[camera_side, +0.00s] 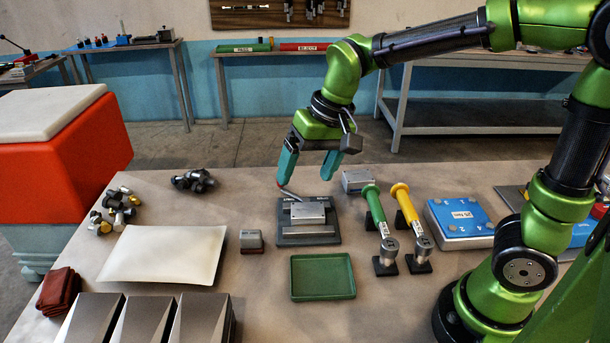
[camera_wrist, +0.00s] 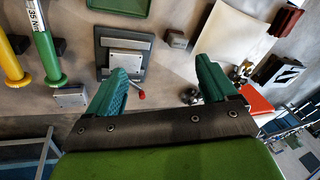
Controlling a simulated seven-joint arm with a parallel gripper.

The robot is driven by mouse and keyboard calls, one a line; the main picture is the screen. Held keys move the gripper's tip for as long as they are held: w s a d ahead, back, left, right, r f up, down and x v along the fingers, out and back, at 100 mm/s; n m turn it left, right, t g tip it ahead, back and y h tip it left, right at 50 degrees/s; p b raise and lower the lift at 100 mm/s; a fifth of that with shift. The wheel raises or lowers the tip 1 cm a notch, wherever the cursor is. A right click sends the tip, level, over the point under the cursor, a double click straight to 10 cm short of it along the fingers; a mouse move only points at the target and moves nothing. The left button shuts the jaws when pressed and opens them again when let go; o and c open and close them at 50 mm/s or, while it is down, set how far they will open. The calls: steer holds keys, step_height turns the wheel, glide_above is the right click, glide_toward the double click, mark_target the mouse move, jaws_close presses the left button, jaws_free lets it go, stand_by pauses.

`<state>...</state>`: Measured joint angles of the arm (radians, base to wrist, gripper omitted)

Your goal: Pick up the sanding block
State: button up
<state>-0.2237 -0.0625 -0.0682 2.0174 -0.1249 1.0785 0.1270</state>
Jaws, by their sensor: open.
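A small grey block with a reddish-brown underside, which looks like the sanding block (camera_side: 251,241), lies on the table between a white sheet and a dark fixture. It also shows in the wrist view as a small block (camera_wrist: 177,39), beyond and between my fingers. My gripper (camera_side: 308,168) has teal fingers that are apart with nothing between them. It hangs above the table behind the fixture, up and to the right of the block in the side view. In the wrist view my gripper (camera_wrist: 162,72) frames bare table and the fixture's edge.
The dark fixture (camera_side: 308,237) holds a metal plate and has a red-tipped lever. A green tray (camera_side: 322,277), a labelled grey block (camera_side: 355,180), green and yellow handled tools (camera_side: 375,210) stand around it. The white sheet (camera_side: 165,255) and several bolts (camera_side: 113,212) lie left.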

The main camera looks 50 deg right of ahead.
mark_target(251, 231)
steer(key=w+a+f+m+g+h, duration=0.1)
steer(key=w+a+f+m, duration=0.15)
steer(key=w, duration=0.35)
steer(key=w+a+f+m+g+h, duration=0.1)
steer(key=w+a+f+m+g, duration=0.15)
steer(key=w, duration=0.45)
steer(key=shift+t, duration=0.35)
steer(key=f, duration=1)
steer(key=shift+s+a+f, duration=0.2)
steer(key=shift+s+a, duration=0.1)
steer(key=shift+s, duration=0.1)
steer(key=shift+d+f, duration=0.1)
steer(key=shift+f, duration=2.7)
steer(key=c, duration=1.2)
